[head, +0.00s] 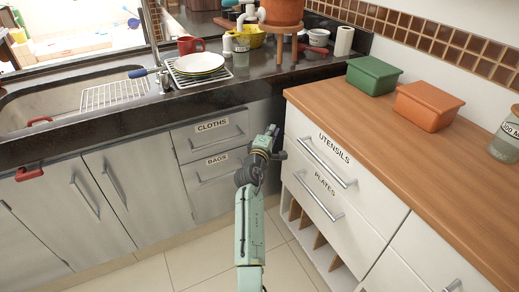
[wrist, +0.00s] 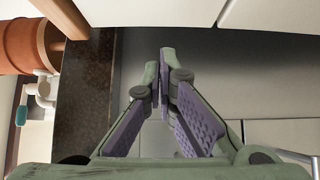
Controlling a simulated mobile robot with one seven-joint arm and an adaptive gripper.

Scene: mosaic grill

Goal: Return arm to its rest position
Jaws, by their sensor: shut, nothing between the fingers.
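My gripper (head: 273,130) is at the end of my raised arm in the head view, in front of the corner between the sink cabinets and the white drawer unit. In the wrist view the two fingers of my gripper (wrist: 163,75) are shut together at the tips with nothing between them. My gripper appears apart from the drawer fronts, though the exact gap is hard to judge.
The white drawers labelled UTENSILS (head: 334,149) and PLATES (head: 324,184) are closed at right. The wooden counter (head: 420,160) holds a green box (head: 373,76) and an orange box (head: 428,106). A dish rack with plates (head: 199,63) stands by the sink. Floor (head: 200,265) is clear.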

